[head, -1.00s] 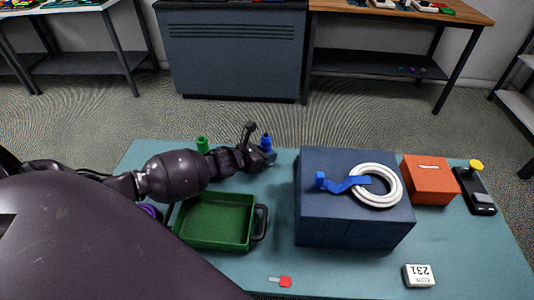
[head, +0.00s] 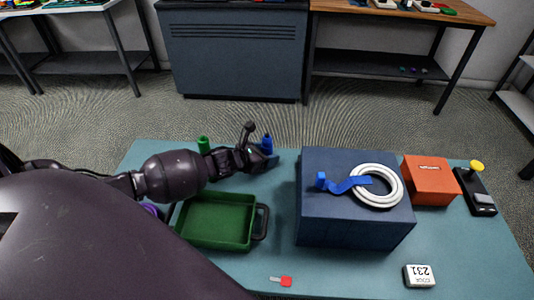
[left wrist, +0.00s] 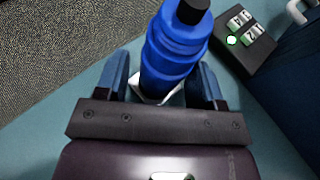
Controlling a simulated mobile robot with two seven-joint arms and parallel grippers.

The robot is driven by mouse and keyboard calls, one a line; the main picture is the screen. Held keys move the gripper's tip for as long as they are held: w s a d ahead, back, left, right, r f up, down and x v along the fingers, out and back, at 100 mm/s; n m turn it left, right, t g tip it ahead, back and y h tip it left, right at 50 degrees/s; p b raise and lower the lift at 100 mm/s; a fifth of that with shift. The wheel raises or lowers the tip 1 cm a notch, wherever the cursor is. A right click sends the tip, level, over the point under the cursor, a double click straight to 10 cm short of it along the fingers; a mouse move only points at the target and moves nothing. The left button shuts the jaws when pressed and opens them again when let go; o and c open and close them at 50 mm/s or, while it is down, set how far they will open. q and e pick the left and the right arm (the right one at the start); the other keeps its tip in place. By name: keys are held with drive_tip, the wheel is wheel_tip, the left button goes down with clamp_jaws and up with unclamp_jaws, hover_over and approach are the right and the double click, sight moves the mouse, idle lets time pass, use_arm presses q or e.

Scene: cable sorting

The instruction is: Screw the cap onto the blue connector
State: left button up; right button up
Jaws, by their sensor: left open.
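The blue connector (head: 267,143) stands near the far edge of the teal table, beside my left gripper (head: 264,158). In the left wrist view the blue connector (left wrist: 176,52) is large, ridged and black at its top end. The fingers of my left gripper (left wrist: 160,82) are spread on either side of its lower part. The left finger shows a gap; I cannot tell whether the right one touches. Something white shows at its base. I cannot make out a separate cap. My right gripper is not in view.
A green cylinder (head: 203,144) stands left of the connector. A green tray (head: 217,246) lies nearer. A dark blue box (head: 345,230) with a white cable coil (head: 398,187) stands right. A dark number device (left wrist: 262,62) sits close in the wrist view. The front middle is mostly clear.

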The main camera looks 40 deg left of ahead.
use_arm(q)
drive_tip(key=p+v, duration=0.1)
drive_tip(key=v, duration=0.8)
drive_tip(key=shift+s+a+r+p, duration=0.15)
drive_tip(key=shift+s+r+p, duration=0.05)
drive_tip(key=shift+s+p, duration=0.2)
drive_tip(key=shift+s+a+r, duration=0.15)
drive_tip(key=shift+s+r, duration=0.05)
drive_tip(key=shift+s, duration=0.4)
